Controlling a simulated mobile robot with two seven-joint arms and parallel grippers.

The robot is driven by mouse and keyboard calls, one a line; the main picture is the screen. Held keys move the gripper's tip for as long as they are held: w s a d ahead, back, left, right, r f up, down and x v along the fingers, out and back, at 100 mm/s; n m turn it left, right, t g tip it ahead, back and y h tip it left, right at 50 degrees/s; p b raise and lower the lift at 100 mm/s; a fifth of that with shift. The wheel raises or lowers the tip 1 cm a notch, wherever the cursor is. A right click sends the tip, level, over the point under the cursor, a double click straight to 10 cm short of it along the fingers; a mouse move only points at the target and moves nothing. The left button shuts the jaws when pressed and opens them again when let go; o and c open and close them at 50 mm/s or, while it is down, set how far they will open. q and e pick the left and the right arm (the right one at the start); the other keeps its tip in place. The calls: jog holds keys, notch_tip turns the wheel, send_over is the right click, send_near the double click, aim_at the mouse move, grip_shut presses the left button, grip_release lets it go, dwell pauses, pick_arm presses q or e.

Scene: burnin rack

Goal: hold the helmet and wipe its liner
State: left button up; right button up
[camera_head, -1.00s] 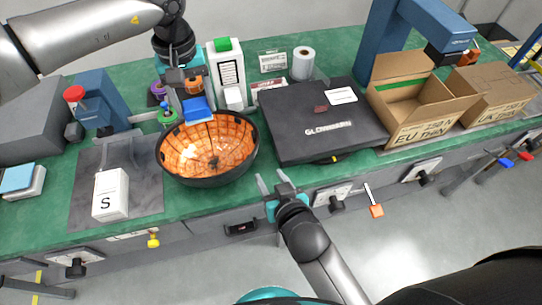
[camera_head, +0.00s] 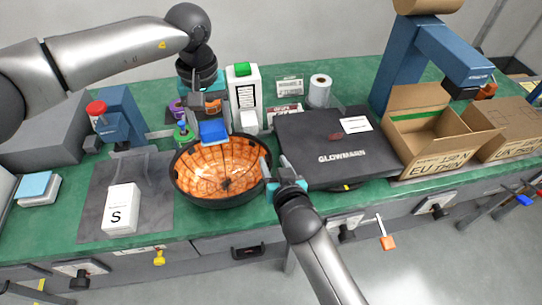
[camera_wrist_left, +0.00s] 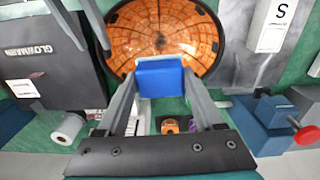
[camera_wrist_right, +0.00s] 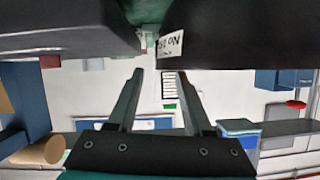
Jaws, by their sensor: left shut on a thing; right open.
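The helmet (camera_head: 182,187) lies open side up on the green bench, a dark shell with an orange liner (camera_head: 228,165). It also shows in the left wrist view (camera_wrist_left: 227,58). My left gripper (camera_head: 213,125) is shut on a blue block (camera_head: 214,133), held at the helmet's far rim, over the liner's edge; the block also shows in the left wrist view (camera_wrist_left: 160,78). Whether the block touches the liner I cannot tell. My right gripper (camera_head: 274,173) is open at the helmet's right rim; its fingers (camera_wrist_right: 157,85) are apart, with the dark shell close ahead.
A black case (camera_head: 335,170) lies right of the helmet, close to my right gripper. A white box marked S (camera_head: 122,209) stands on a grey mat at left. A white bottle with a green cap (camera_head: 244,90) stands behind. An open carton (camera_head: 428,137) is at right.

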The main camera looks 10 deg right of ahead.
aim_at(271, 157)
jog(key=shift+x, duration=1.8)
jog(key=shift+c, duration=0.4)
grip_shut()
jog(key=shift+s, duration=0.1)
dwell(0.6)
